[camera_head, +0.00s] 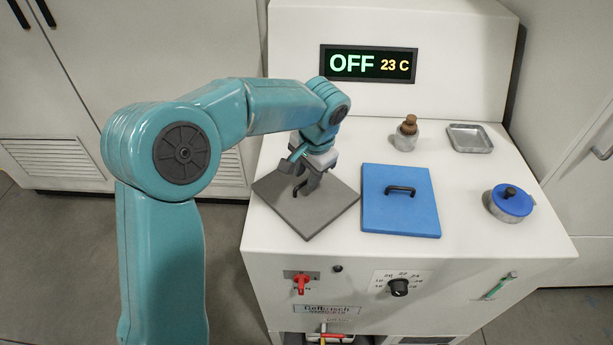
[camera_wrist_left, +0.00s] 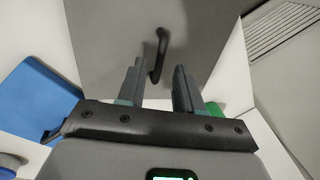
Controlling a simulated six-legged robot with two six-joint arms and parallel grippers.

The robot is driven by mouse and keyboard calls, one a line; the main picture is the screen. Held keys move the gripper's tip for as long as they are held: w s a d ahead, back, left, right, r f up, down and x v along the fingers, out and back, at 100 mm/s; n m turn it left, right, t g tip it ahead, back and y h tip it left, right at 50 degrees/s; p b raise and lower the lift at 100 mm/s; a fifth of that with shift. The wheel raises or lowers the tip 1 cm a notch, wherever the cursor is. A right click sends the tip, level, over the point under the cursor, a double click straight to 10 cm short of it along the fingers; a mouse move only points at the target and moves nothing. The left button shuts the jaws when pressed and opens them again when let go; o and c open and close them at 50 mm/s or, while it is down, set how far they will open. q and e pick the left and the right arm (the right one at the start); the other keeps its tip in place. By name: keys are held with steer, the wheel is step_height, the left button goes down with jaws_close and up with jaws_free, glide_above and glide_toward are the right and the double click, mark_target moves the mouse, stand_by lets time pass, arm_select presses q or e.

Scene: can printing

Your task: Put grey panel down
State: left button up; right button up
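The grey panel (camera_head: 309,213) lies on the left part of the white machine top, turned at an angle, its left corner at the top's left edge. It fills the upper middle of the left wrist view (camera_wrist_left: 205,45). Its dark handle (camera_wrist_left: 161,55) stands up from it. My left gripper (camera_head: 303,181) is over the panel at the handle. In the left wrist view its two fingers (camera_wrist_left: 158,75) are apart, with the near end of the handle in the gap between them and no finger clearly touching it. My right gripper is in neither view.
A blue panel (camera_head: 399,216) with a black handle lies just right of the grey one. Behind it stand a bottle with a brown stopper (camera_head: 406,134) and a metal tray (camera_head: 469,138). A blue-lidded pot (camera_head: 509,203) is at the right. The display (camera_head: 368,64) reads OFF, 23 C.

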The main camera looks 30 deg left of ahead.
mark_target(313, 195)
arm_select(q)
step_height(313, 195, up, 10)
steer(key=d, duration=0.2)
steer(key=shift+s+r, duration=0.15)
steer(key=shift+s, duration=0.2)
steer(key=shift+p, duration=0.3)
